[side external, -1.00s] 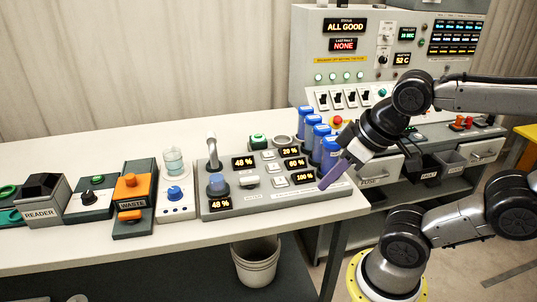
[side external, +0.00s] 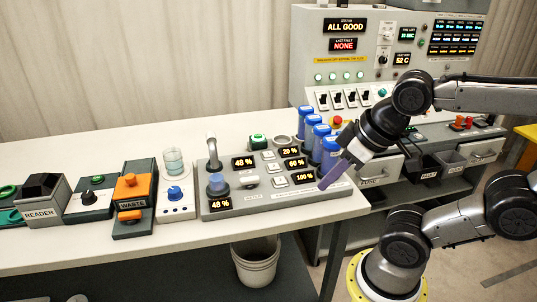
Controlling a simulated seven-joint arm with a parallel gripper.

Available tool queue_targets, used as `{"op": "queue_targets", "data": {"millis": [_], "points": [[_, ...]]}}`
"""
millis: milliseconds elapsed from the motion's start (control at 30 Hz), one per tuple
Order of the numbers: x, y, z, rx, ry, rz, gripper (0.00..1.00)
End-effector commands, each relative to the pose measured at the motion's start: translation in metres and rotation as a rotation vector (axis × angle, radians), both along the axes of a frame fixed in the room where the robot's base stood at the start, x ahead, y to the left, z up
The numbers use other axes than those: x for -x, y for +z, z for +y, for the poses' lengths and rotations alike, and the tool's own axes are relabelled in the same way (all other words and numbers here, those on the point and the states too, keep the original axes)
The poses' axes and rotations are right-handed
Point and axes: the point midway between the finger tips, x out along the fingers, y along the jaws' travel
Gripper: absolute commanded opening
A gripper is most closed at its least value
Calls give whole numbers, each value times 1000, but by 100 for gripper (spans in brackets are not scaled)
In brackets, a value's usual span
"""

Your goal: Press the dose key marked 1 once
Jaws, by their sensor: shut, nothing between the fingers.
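The dosing unit (side external: 232,204) is a grey box at the right end of the white bench. It has a spout, a blue-capped vessel, several amber displays and a column of small pale keys. The three keys are the back key (side external: 268,156), the middle key (side external: 274,168) and the front key (side external: 280,181); their markings are too small to read. The displays beside them read 20 %, an unclear value and 100 %. My gripper (side external: 322,186) is shut and empty, pointing down-left over the unit's right end, right of the front key. I cannot tell whether it touches the surface.
Several blue-capped bottles (side external: 321,140) stand just behind my gripper. The control panel (side external: 340,75) behind shows ALL GOOD. Bare bench (side external: 100,257) lies in front.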

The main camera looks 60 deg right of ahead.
Motion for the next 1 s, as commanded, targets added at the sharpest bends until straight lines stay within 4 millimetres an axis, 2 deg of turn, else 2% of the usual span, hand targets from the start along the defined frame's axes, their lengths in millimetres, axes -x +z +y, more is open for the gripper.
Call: {"op": "queue_targets", "data": {"millis": [233,333,467,567,667,767,900,1000], "points": [[-4,3,3,-45,-53,-18,0],[-19,21,18,-174,-138,-80,0],[-59,48,37,-419,-321,-118,0],[-101,66,39,-616,-512,-126,0],[-144,77,28,-789,-704,-129,0],[-184,81,8,-938,-890,-132,0],[-232,76,-33,-1112,-1130,-144,0],[-260,66,-67,-1215,-1289,-154,0]]}}
